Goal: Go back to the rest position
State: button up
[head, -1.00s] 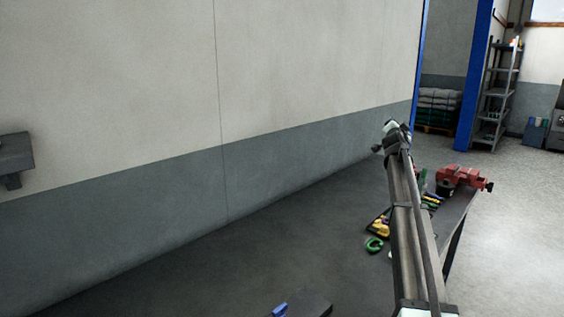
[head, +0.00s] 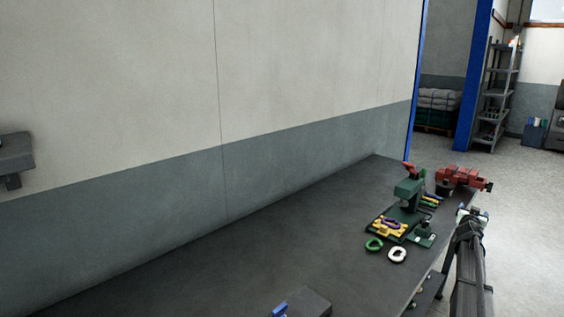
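My arm shows at the right in the head view, beside the front edge of the dark workbench and over the floor. Its visible upper end is near the red vise. I cannot make out my gripper's fingers in this view, so I cannot see whether it holds anything. The dark workbench (head: 250,255) runs along the wall and is clear of my arm's visible part.
A green press (head: 408,190) stands on the bench, with yellow and purple pieces (head: 391,226) at its base. A green ring (head: 374,244) and white ring (head: 397,255) lie in front. A red vise (head: 462,177) sits at the far corner. The bench's middle is bare.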

jog(key=s+d+f+g, duration=0.2)
jog(key=s+f+g, duration=0.1)
jog(key=s+f, duration=0.7)
jog(key=s+d+f+g, duration=0.3)
jog(key=s+f, duration=0.4)
jog(key=f, duration=0.5)
jog(key=s+a+f+n+g+y, duration=0.2)
jog(key=a+f, duration=1)
jog(key=a, duration=0.1)
jog(key=s+a+f+n+g+y, duration=0.1)
jog(key=s+a+f+y, duration=0.1)
jog(key=s+a+f, duration=0.55)
jog(key=s+a+f+n+g+y, duration=0.1)
jog(key=s+a+f+g, duration=0.2)
jog(key=a, duration=0.7)
jog(key=s+a+f+n+y, duration=0.1)
jog(key=s+a+f+y, duration=0.1)
jog(key=s+a+f, duration=0.45)
jog(key=s+a+f+n+g+y, duration=0.1)
jog(key=s+a+g, duration=0.3)
jog(key=s+a, duration=0.8)
jog(key=s+a+f+n+g+y, duration=0.2)
jog(key=s+a, duration=1)
jog(key=s, duration=0.6)
jog(key=shift+s+f+n+g, duration=0.2)
jog(key=shift+f+n+g, duration=0.2)
jog(key=shift+f+g, duration=0.55)
jog(key=shift+r, duration=0.2)
